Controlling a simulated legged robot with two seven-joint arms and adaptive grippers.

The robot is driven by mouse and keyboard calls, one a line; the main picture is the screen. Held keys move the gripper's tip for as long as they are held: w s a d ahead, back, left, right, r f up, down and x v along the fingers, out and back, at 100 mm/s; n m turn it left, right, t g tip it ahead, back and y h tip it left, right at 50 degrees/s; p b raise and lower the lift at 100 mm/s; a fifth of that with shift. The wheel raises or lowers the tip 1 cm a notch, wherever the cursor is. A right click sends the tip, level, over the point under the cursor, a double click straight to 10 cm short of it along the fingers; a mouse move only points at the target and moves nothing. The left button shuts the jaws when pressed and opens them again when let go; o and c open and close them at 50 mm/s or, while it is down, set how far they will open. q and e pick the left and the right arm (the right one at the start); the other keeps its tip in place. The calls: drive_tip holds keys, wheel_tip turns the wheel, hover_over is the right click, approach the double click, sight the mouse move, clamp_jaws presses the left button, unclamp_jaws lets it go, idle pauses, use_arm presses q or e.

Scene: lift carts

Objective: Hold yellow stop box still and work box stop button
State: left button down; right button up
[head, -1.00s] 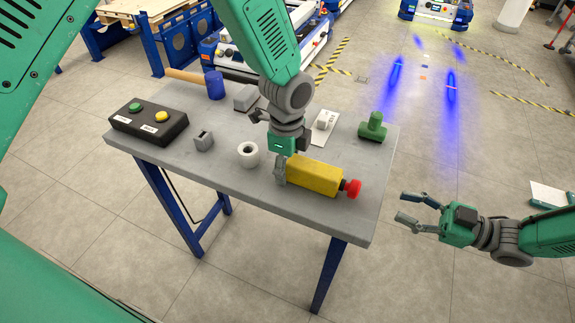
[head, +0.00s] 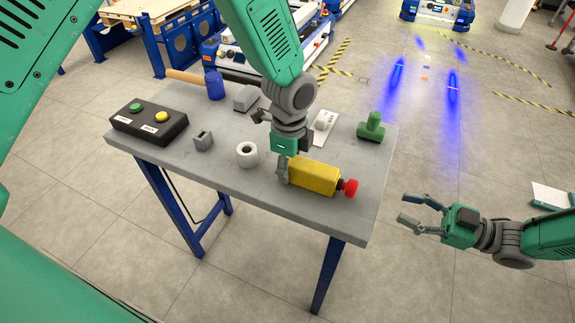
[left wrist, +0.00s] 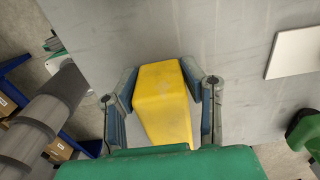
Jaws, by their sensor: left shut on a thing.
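The yellow stop box (head: 312,177) lies on the grey table near its right front edge. Its red stop button (head: 350,188) sticks out from the right end. My left gripper (head: 283,170) reaches down from above and is shut on the left end of the box. In the left wrist view the yellow box (left wrist: 162,100) sits between both fingers of my left gripper (left wrist: 160,92), and the button is hidden there. My right gripper (head: 420,213) is open and empty, off the table's right side and apart from the box.
Open floor lies to the right.

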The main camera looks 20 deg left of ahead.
drive_tip(key=shift+d, duration=0.3)
clamp_jaws()
wheel_tip(320, 180, up, 8)
drive_tip(key=d+n+h, duration=0.2)
drive_tip(key=n+h, duration=0.7)
drive_tip(key=n, duration=2.5)
drive_tip(key=shift+d+n, duration=0.15)
drive_tip(key=shift+n, duration=0.15)
